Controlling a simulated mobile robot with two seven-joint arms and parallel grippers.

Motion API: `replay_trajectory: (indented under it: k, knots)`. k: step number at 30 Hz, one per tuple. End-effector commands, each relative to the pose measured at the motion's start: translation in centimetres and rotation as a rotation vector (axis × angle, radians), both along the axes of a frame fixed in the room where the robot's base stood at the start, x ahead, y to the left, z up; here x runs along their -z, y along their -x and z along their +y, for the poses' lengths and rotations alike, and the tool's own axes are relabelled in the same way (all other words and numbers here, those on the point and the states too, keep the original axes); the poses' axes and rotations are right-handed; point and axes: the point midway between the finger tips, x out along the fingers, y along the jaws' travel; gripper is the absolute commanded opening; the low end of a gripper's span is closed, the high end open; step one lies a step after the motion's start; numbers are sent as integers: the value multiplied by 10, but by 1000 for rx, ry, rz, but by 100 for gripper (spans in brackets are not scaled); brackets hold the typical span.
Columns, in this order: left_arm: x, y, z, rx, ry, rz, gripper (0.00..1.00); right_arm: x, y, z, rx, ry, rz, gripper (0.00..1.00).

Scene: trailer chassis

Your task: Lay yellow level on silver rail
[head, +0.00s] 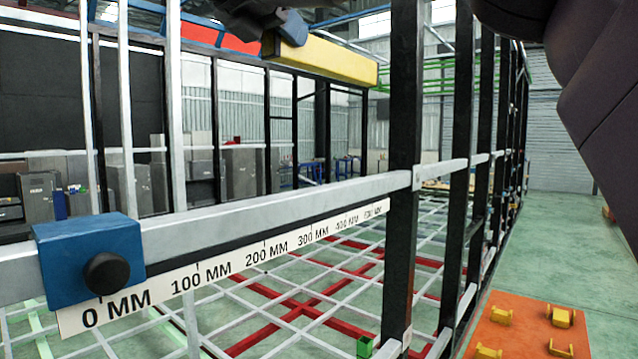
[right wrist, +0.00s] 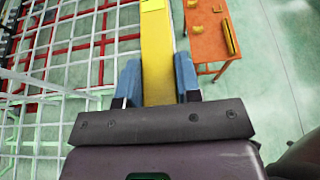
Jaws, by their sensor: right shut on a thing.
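The yellow level (head: 330,61) hangs in the air at the top middle of the head view, above and apart from the silver rail (head: 270,207). My right gripper (head: 289,30) is shut on the level, its blue finger showing at one end. In the right wrist view the level (right wrist: 158,55) runs away from the palm between the two blue fingers (right wrist: 157,82). The silver rail runs across the black posts, with a millimetre scale (head: 230,265) along its lower side. My left gripper is not in view.
A blue block with a black knob (head: 88,255) sits on the rail at the 0 MM mark. A black post (head: 402,150) stands at the scale's far end. An orange table (head: 525,335) with yellow parts stands at lower right. The chassis grid (head: 300,315) lies below.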

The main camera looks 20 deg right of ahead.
Motion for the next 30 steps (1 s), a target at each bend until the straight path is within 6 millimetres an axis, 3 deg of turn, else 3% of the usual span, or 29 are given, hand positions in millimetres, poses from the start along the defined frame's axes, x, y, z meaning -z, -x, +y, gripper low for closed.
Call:
replay_trajectory:
  k: [5,21,25,30]
  knots:
    - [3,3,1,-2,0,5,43,10,1,0,-1,2,-1,0]
    - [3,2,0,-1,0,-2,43,123,1,0,-2,3,1,0]
    - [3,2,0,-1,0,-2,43,144,1,0,0,1,-1,0]
    - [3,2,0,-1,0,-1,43,156,1,0,0,0,-3,0]
